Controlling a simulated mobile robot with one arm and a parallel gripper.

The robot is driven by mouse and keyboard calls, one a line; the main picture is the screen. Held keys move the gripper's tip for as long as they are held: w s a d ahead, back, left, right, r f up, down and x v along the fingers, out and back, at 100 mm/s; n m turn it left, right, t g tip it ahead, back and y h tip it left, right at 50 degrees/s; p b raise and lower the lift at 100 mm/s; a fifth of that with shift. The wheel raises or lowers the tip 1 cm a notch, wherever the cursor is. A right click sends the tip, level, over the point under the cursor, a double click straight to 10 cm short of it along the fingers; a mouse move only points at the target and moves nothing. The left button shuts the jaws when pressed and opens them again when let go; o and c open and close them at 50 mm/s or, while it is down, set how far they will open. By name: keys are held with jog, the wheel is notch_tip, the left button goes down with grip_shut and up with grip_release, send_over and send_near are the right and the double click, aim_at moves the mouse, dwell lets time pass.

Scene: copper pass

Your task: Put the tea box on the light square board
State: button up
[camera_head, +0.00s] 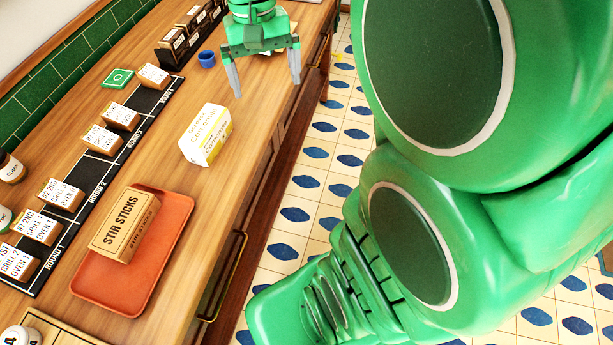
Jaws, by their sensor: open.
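A white and yellow box (206,135) with camomile lettering, which looks like the tea box, stands on the wooden counter near its front edge. My gripper (267,87) is open and empty, fingers pointing down, above and beyond the box to its upper right. It is apart from the box. A light wooden piece (58,338) shows only in part at the bottom left corner; I cannot tell whether it is the square board. Another pale item (285,45) is mostly hidden behind my gripper.
An orange tray (178,245) holds a stir sticks box (124,223), nearer than the tea box. A black strip (100,167) carries several labelled blocks. A blue cup (206,58) and dark boxes (178,42) stand farther back. Bare counter surrounds the tea box.

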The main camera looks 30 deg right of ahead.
jog(key=s+a+f+n, duration=0.1)
jog(key=s+f, duration=0.2)
jog(key=s, duration=0.6)
jog(key=s+a+f+n, duration=0.1)
jog(key=s+f, duration=0.2)
jog(key=s, duration=0.7)
jog(key=shift+w+a+r, duration=0.1)
jog(key=shift+a, duration=0.05)
dwell(0.8)
jog(key=w+a+n+t+h, duration=0.2)
jog(key=w+n+t, duration=0.1)
jog(key=w+n, duration=0.85)
jog(key=w+a+r+n+t, duration=0.2)
jog(key=w+a+n+t, duration=0.2)
jog(key=w+a+n, duration=0.8)
jog(key=w+a+n+t+y, duration=0.25)
jog(key=a+n, duration=0.75)
jog(key=a, duration=0.8)
jog(key=s+a+n+g+y, duration=0.1)
jog(key=s+a+n+y, duration=0.3)
jog(key=a, duration=0.5)
jog(key=s+a+n+y, duration=0.1)
jog(key=s+a+n, duration=0.1)
jog(key=a+n, duration=0.6)
jog(key=w+a+f+m, duration=0.1)
jog(key=w+a+f, duration=0.4)
jog(key=f, duration=0.3)
jog(key=shift+a, duration=0.35)
